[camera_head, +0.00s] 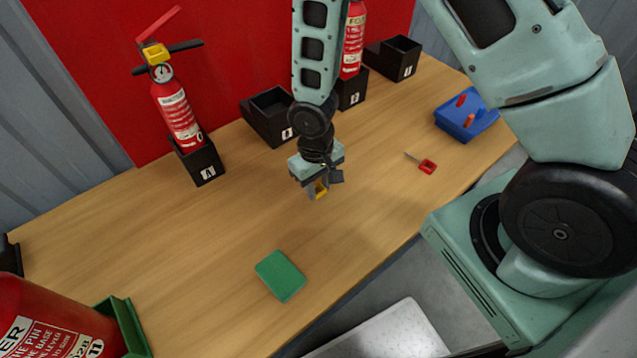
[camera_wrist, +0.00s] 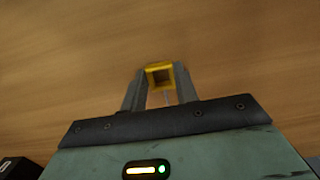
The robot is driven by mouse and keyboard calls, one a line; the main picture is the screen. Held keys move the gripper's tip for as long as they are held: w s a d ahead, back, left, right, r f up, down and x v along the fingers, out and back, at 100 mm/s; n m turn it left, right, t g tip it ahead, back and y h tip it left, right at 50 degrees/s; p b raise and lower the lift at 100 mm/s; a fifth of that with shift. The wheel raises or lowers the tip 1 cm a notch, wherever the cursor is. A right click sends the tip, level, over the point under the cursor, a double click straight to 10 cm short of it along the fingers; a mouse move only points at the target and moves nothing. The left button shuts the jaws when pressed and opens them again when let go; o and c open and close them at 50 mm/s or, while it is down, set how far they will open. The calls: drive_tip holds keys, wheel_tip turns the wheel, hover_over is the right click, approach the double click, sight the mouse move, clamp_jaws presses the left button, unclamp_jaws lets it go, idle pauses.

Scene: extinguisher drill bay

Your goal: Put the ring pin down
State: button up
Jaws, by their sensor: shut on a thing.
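My gripper (camera_head: 316,188) is shut on a yellow, square-framed ring pin (camera_head: 321,192) and holds it over the wooden table (camera_head: 190,255). In the wrist view the pin's yellow ring (camera_wrist: 160,66) sits between the two fingertips, and a thin pale shaft shows behind it toward the palm. I cannot tell exactly how high it is above the wood. A green pad (camera_head: 281,275) lies flat and bare on the table, below the gripper in the head view. A red-handled item with a thin metal shaft (camera_head: 427,166) lies on the table to the right of the gripper.
A red extinguisher (camera_head: 178,115) stands in a black holder (camera_head: 202,165); another (camera_head: 354,40) is partly behind my arm. Black boxes (camera_head: 403,57) line the back. A blue tray (camera_head: 455,128) holds small items. A large extinguisher (camera_head: 50,315) in a green holder (camera_head: 127,322) is front left.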

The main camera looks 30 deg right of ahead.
drive_tip(key=shift+f, duration=0.1)
drive_tip(key=o, duration=1.1)
wheel_tip(320, 180, up, 12)
drive_tip(key=s+a+r+n, duration=0.1)
drive_tip(key=s+a+r, duration=0.1)
drive_tip(key=s+r, duration=0.2)
drive_tip(key=s+a+r+n, duration=0.2)
drive_tip(key=s+r, duration=0.3)
drive_tip(key=s, duration=0.1)
drive_tip(key=s+a+r+n, duration=0.2)
drive_tip(key=s+r, duration=0.3)
drive_tip(key=s, duration=0.1)
drive_tip(key=shift+a+r+t+y, duration=0.1)
drive_tip(key=shift+a+t+y, duration=0.25)
drive_tip(key=shift+t+y, duration=0.05)
